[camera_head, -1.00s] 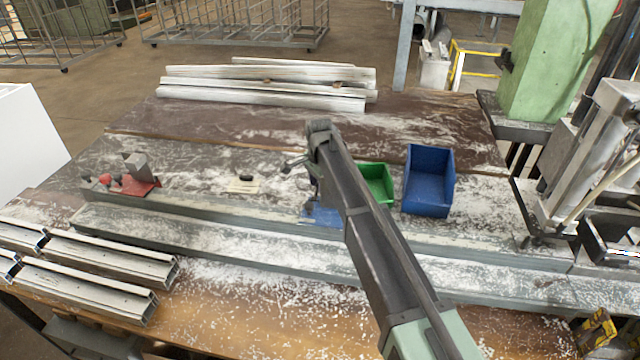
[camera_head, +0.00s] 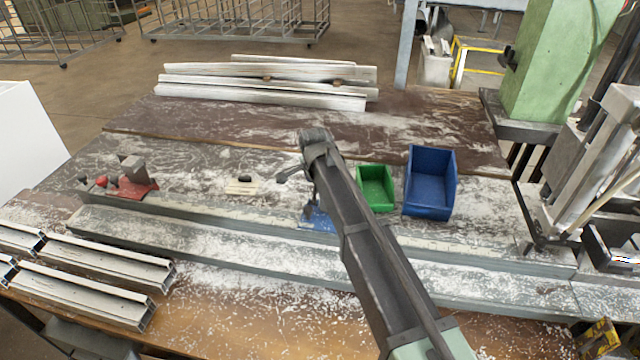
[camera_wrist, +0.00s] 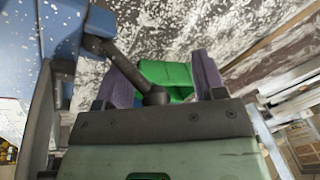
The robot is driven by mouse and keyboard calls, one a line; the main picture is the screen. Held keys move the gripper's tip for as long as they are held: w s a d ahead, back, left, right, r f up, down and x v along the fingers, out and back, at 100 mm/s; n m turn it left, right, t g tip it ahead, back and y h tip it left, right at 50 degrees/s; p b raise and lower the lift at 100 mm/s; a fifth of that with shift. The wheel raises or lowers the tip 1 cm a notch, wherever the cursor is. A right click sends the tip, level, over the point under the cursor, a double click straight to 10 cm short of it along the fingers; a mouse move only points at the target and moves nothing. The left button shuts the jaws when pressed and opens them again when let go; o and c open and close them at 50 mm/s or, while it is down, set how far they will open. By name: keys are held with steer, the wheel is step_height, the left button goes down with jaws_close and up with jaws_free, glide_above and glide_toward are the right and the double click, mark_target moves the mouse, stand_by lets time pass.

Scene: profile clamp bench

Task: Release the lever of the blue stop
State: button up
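The blue stop (camera_head: 319,218) sits on the grey rail, mostly hidden behind my arm in the head view. In the wrist view its blue body (camera_wrist: 62,28) is close at the upper left. A dark lever (camera_wrist: 126,68) runs from it down to a round knob in front of my gripper's palm. My gripper (camera_wrist: 165,78) is open, with its two purple fingers apart. The knob appears between the fingers, nearer the left one; I cannot tell whether they touch. In the head view my arm hides the fingers.
A green bin (camera_head: 375,188) and a blue bin (camera_head: 429,182) stand behind the rail, right of my arm. A red stop (camera_head: 135,190) sits at the rail's left end. Metal profiles (camera_head: 88,290) lie at the front left. White flakes cover much of the bench.

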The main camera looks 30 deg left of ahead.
steer(key=shift+r, duration=0.1)
steer(key=p+v, duration=1)
steer(key=v, duration=0.1)
steer(key=shift+p, duration=0.35)
steer(key=shift+f, duration=0.25)
